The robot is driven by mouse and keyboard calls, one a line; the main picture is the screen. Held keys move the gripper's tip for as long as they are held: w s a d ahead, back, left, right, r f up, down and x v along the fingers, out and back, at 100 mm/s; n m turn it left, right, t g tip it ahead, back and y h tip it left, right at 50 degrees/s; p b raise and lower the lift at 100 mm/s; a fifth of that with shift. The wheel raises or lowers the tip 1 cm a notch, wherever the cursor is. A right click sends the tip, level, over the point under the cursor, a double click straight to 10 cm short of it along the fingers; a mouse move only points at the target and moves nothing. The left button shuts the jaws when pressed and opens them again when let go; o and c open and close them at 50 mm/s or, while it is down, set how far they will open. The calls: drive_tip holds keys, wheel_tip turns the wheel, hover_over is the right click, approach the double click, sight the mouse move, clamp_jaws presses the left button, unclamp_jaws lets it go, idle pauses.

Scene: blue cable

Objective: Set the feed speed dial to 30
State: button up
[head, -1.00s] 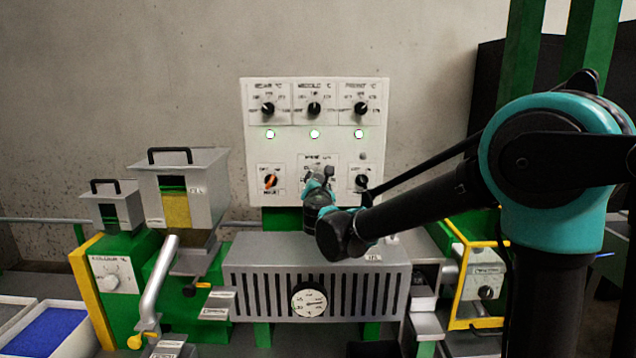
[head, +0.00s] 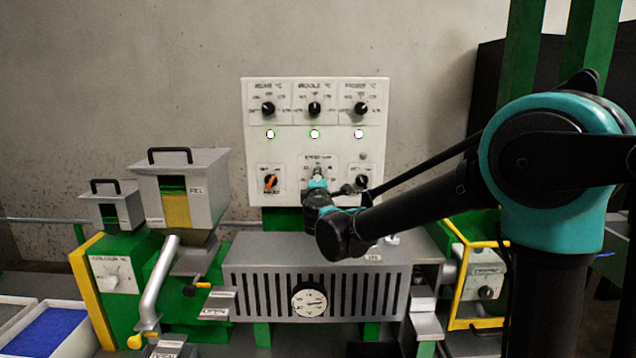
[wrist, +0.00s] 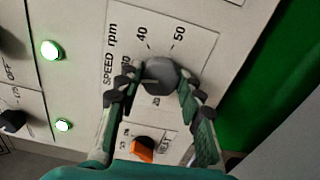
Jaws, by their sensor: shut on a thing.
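The feed speed dial is a grey round knob (wrist: 160,74) on a white plate marked SPEED rpm (wrist: 118,50). In the wrist view, 40 and 50 show beside the knob, and another number is partly covered by a finger. I cannot make out the knob's pointer mark. My gripper (wrist: 158,86) has a finger on each side of the knob and is shut on it. In the head view, my gripper (head: 317,184) is at the lower middle of the white control panel (head: 290,148) and hides most of the knob.
An orange switch (head: 270,182) sits left of the dial and a black knob (head: 361,181) right of it. Three black temperature knobs, the middle one here (head: 314,108), and lit lamps are above. A slotted grey housing (head: 318,275) with a gauge stands below my wrist.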

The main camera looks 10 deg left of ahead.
drive_tip(key=shift+m, duration=1.2)
drive_tip(key=o, duration=1.2)
drive_tip(key=shift+c, duration=0.2)
drive_tip(key=shift+s, duration=0.15)
drive_tip(key=v, duration=1.1)
drive_tip(key=shift+s, duration=0.4)
drive_tip(key=shift+d, duration=0.15)
